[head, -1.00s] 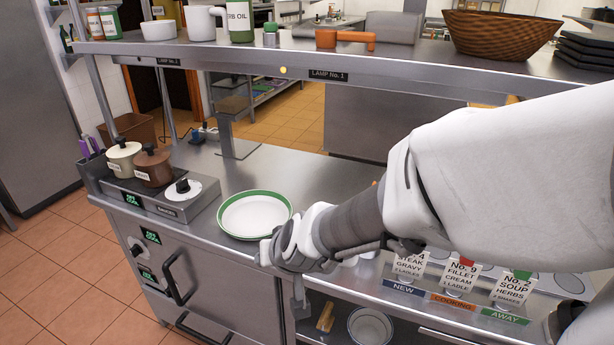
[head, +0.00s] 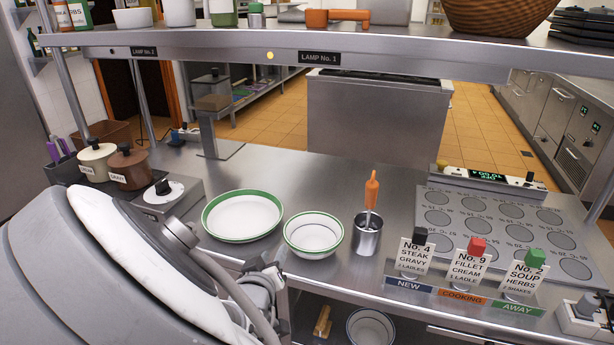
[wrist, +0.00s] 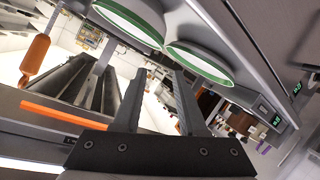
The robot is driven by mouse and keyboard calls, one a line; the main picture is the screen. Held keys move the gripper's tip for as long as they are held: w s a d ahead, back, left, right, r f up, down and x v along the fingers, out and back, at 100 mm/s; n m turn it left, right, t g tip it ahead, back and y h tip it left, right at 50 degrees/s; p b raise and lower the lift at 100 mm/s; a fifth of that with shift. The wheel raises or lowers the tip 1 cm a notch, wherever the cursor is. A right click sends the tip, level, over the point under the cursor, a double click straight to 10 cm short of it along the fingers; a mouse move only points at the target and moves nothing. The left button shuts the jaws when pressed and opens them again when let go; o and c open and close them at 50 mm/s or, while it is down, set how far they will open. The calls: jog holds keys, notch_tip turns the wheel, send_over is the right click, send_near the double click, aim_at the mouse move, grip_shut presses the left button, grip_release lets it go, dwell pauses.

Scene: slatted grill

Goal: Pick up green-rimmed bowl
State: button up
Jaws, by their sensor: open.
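The green-rimmed bowl (head: 313,236) is white and stands upright on the steel counter near its front edge. A larger green-rimmed plate (head: 242,215) lies just left of it. In the wrist view, the bowl (wrist: 130,17) appears cut off by the top edge, with the plate (wrist: 200,62) to its right. My gripper (wrist: 160,72) is open, with nothing between its two dark fingers, and is apart from the bowl. In the head view, my wrist is at the counter's front edge, left of and below the bowl; the fingertips cannot be made out there.
A metal cup (head: 367,236) with an orange-handled utensil (head: 371,190) stands right of the bowl. Order cards (head: 466,262) stand further right. Two pots (head: 128,165) are at the left. An overhead shelf (head: 230,43) spans the counter. Another bowl (head: 370,328) sits on the lower shelf.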

aim_at(287, 234)
jog(key=b+x, duration=0.1)
jog(key=x, duration=0.8)
jog(key=shift+s+b, duration=0.1)
jog(key=shift+b, duration=0.25)
jog(key=shift+d+f+b+x, duration=0.15)
jog(key=shift+b+x, duration=0.1)
jog(key=shift+x, duration=1.1)
jog(key=shift+d+f+b+x, duration=0.15)
jog(key=shift+b+x, duration=0.1)
jog(key=shift+x, duration=1.05)
jog(key=shift+s, duration=0.15)
jog(key=shift+c, duration=0.2)
jog(key=shift+a, duration=0.1)
grip_shut()
jog(key=shift+s, duration=0.1)
